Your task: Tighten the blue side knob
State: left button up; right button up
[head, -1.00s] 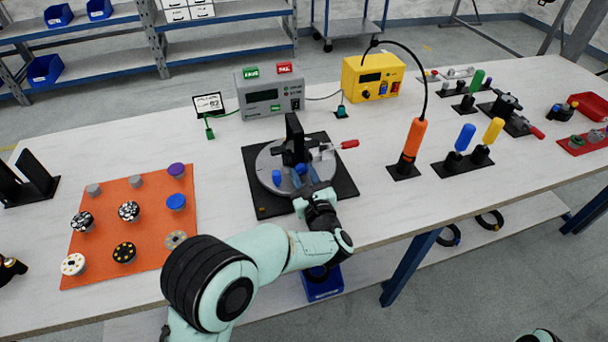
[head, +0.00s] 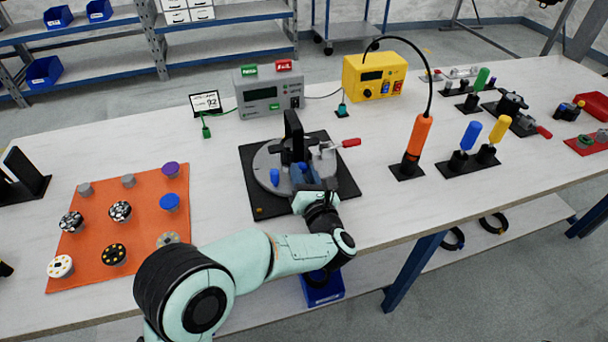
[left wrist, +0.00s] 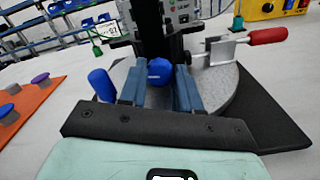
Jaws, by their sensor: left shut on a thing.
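The round grey fixture (head: 262,163) sits on a black base plate (head: 262,205) near the table's front edge, with a black upright (head: 291,130) on it. My left gripper (head: 304,174) reaches in from the front. In the left wrist view a round blue side knob (left wrist: 160,72) lies between the two blue-grey fingers of the gripper (left wrist: 160,88), which are shut on it. A second, taller blue knob (left wrist: 100,84) stands just left of the fingers; it also shows in the head view (head: 275,177). My right gripper is not in view.
A red-handled clamp (head: 345,143) is on the fixture's right side. An orange mat (head: 140,230) with several knobs lies left. A grey meter box (head: 268,93), a yellow box (head: 374,76) and an orange tool (head: 417,138) stand behind and right. Bare table lies between mat and fixture.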

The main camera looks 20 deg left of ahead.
pick_arm(q)
jog(key=shift+m, duration=0.3)
jog(key=o, duration=1.1)
jog(key=shift+c, duration=0.2)
